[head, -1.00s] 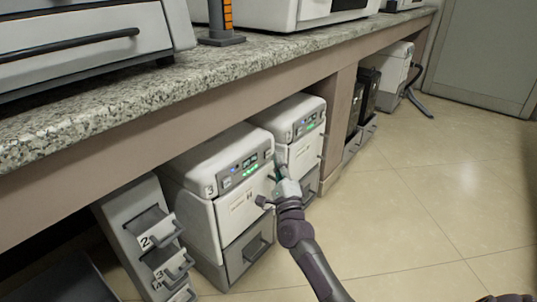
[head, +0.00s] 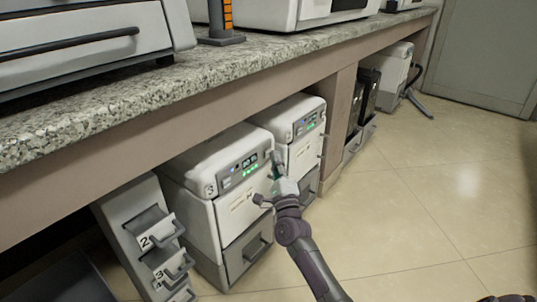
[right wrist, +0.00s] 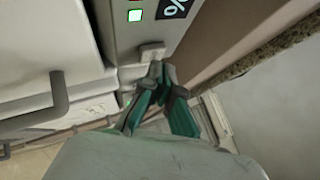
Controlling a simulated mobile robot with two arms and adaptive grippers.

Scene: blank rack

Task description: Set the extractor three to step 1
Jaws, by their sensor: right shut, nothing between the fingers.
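Extractor three (head: 200,185) is the white unit marked 3 under the counter, with a grey control panel (head: 240,173) showing a small display and green lights. My right gripper (head: 275,157) is shut and empty at the right end of this panel. In the right wrist view, its teal fingers (right wrist: 158,70) meet close to a small grey tab (right wrist: 151,53) at the panel's edge. I cannot tell whether they touch it. A green light, part of a red light and a percent sign show on the panel there. My left gripper is not seen.
A second similar white unit (head: 289,117) stands just beyond. A rack with numbered drawers (head: 140,225) stands at the near left. The granite counter (head: 110,110) overhangs the units. The tiled floor (head: 430,200) at the right is clear.

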